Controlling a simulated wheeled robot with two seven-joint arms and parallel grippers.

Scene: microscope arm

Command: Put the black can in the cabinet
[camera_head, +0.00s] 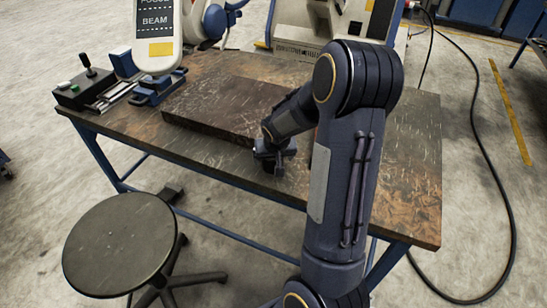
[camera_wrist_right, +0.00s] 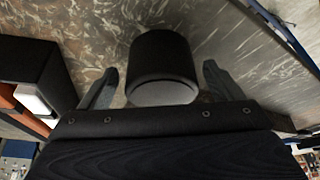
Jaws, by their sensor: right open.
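The black can (camera_wrist_right: 162,62) stands out in the right wrist view, between the two fingers of my right gripper, with a gap on each side. In the head view my right gripper (camera_head: 274,158) is low over the table, just in front of a dark flat-topped block; it is open. The can cannot be made out from the gripper there. I cannot tell for certain which thing is the cabinet: the dark block (camera_head: 225,105) on the table may be its top. My left gripper is not in view.
The worn table (camera_head: 410,150) has bare room right of my arm. A control box (camera_head: 85,88) and a white "BEAM" device (camera_head: 157,35) stand at its left. A round stool (camera_head: 118,243) is in front. A black cable (camera_head: 480,130) lies on the floor.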

